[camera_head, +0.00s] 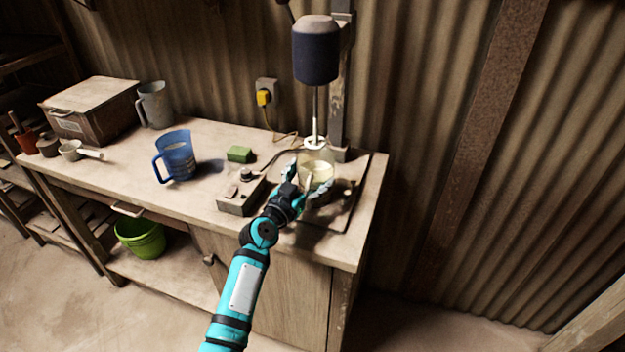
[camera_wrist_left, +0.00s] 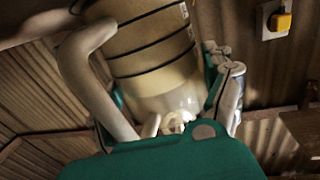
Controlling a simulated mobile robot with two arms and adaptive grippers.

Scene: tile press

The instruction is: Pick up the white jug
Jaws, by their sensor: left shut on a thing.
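The white jug (camera_head: 318,163) is at the right end of the bench, below the stirrer, with the stirrer's shaft reaching down into it. It is pale and translucent. In the left wrist view the jug (camera_wrist_left: 155,62) is large, with dark lines around its body and a thick handle on the left. My left gripper (camera_head: 309,181) is shut on the jug, with fingers on both sides of its body. The gripper partly hides the jug in the head view, and I cannot tell whether its base touches the plate. My right gripper is not in view.
The stirrer (camera_head: 316,52) hangs overhead on a post. A control box (camera_head: 240,192), a green block (camera_head: 240,154), a blue jug (camera_head: 177,157) and a grey jug (camera_head: 155,105) stand to the left. A yellow plug (camera_head: 263,97) is on the wall.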

